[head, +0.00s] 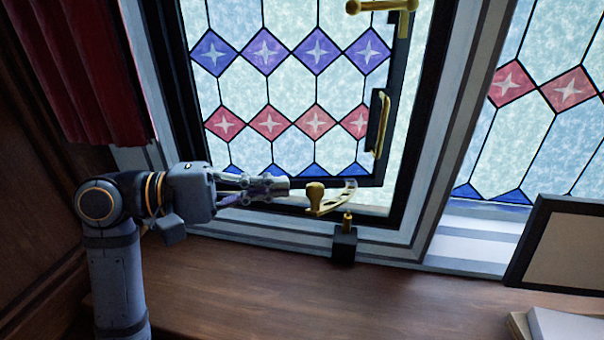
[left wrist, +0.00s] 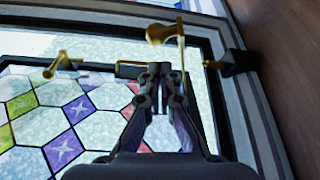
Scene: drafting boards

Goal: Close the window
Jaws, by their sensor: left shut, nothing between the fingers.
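The stained-glass window sash (head: 385,165) has a thin black border and stands ajar; a pale gap shows between its right edge and the black outer frame (head: 424,110). A brass handle (head: 382,125) is on its right edge. A brass stay with a round knob (head: 315,192) lies at the sash's bottom corner. My left gripper (head: 288,186) is shut and empty, pointing right, just left of the knob. In the left wrist view, the shut fingertips (left wrist: 162,70) are close to the brass knob (left wrist: 160,33); contact is unclear. My right gripper is not in view.
A black block with a brass pin (head: 345,243) stands on the sill below the stay. Another brass fitting (head: 380,6) is at the top. A red curtain (head: 85,80) hangs left. A dark-framed board (head: 565,245) and papers (head: 560,325) are right. The wooden surface's middle (head: 300,295) is clear.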

